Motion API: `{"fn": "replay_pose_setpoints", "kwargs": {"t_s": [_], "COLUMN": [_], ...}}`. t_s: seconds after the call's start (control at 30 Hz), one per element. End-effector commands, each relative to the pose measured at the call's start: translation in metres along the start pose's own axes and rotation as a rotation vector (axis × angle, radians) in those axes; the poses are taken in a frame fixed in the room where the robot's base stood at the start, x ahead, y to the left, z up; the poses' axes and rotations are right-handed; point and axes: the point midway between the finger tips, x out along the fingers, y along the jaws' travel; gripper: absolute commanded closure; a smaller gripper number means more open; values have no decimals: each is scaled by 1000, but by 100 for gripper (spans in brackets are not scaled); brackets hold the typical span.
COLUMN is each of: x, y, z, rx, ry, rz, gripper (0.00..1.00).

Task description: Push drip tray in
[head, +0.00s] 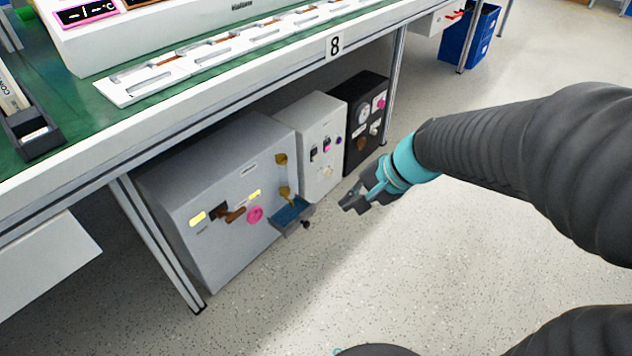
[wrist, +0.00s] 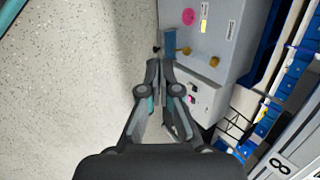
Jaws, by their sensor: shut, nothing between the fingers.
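The blue drip tray (head: 291,213) sticks out from the lower front of a large grey cabinet (head: 225,180) under the workbench. A small dark knob (head: 305,224) is on the tray's front. My gripper (head: 347,204) is shut and empty, in front of the cabinets and to the right of the tray, with a gap between them. In the wrist view, the tray (wrist: 169,42) lies just beyond my shut fingertips (wrist: 160,66). Whether they touch cannot be told from that view alone.
A white cabinet (head: 318,145) and a black cabinet (head: 362,115) stand right of the grey one. A pink knob (head: 255,215), a brown handle (head: 232,214) and brass fittings (head: 283,190) are on the grey front. A table leg (head: 160,245) stands left. The floor in front is clear.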

Motion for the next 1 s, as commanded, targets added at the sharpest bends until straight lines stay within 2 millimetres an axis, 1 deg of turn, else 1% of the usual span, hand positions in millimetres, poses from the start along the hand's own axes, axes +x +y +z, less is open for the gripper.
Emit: {"fn": "replay_pose_setpoints", "kwargs": {"t_s": [0.03, 0.23, 0.37, 0.4, 0.47, 0.5, 0.57, 0.6, 0.7, 0.8, 0.9, 1.0], "x": [20, 83, 128, 142, 164, 178, 201, 216, 252, 282, 305, 319], "y": [-1, -12, -8, -5, 0, 5, 14, 21, 42, 64, 82, 95], "z": [-10, -47, -75, -83, -97, -105, -118, -127, -146, -160, -170, -176], "rx": [79, 396, 611, 679, 781, 849, 953, 1023, 1187, 1328, 1434, 1503], "ry": [-28, -98, -126, -131, -135, -137, -137, -135, -121, -103, -84, -68], "rz": [-20, -110, -153, -165, -181, -190, -203, -210, -224, -233, -240, -244], "gripper": [100, 100, 100, 100, 100, 100, 100, 100, 100, 100, 100, 100]}}
